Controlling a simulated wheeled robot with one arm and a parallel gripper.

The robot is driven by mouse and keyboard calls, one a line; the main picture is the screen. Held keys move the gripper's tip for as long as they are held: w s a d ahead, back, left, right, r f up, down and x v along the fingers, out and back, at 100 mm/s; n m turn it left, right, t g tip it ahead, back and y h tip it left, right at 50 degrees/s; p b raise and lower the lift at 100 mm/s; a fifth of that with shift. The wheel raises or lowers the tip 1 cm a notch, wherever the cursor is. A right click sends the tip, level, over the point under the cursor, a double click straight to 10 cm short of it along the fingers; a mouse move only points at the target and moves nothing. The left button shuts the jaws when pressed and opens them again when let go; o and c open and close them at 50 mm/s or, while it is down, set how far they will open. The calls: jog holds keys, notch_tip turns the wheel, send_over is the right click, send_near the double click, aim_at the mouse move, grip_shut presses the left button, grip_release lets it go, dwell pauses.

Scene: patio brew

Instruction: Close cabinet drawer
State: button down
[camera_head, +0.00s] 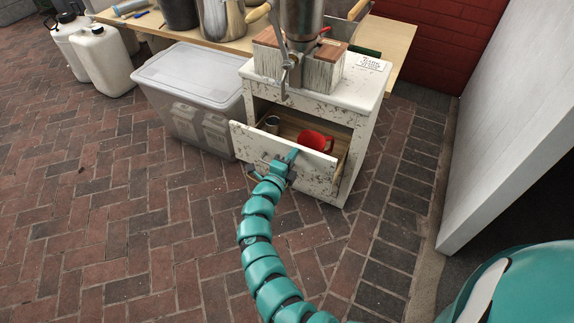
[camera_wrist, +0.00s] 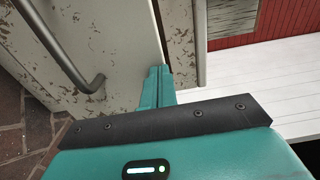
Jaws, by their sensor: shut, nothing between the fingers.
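The white, chipped-paint cabinet (camera_head: 355,97) stands on the brick floor, and its drawer (camera_head: 255,143) is pulled partly open. Inside the drawer lie a red object (camera_head: 316,140) and a grey metal cup (camera_head: 272,123). My gripper (camera_head: 291,156) is shut and empty at the drawer front, right of its middle. In the wrist view the closed fingers (camera_wrist: 158,82) are at the white drawer panel (camera_wrist: 120,35), beside its grey curved handle (camera_wrist: 75,65). I cannot tell whether the fingertips press on the panel.
A grinder-like machine (camera_head: 301,50) with a crank stands on the cabinet top. A clear plastic bin (camera_head: 190,82) stands left of the cabinet, before a wooden table (camera_head: 398,32) with pots. White jugs (camera_head: 100,62) stand at far left. A white wall (camera_head: 500,110) is at right. The front brick floor is open.

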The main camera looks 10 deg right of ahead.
jog(key=b+x, duration=0.3)
jog(key=x, duration=0.9)
jog(key=shift+w+d, duration=0.2)
jog(key=shift+w, duration=0.1)
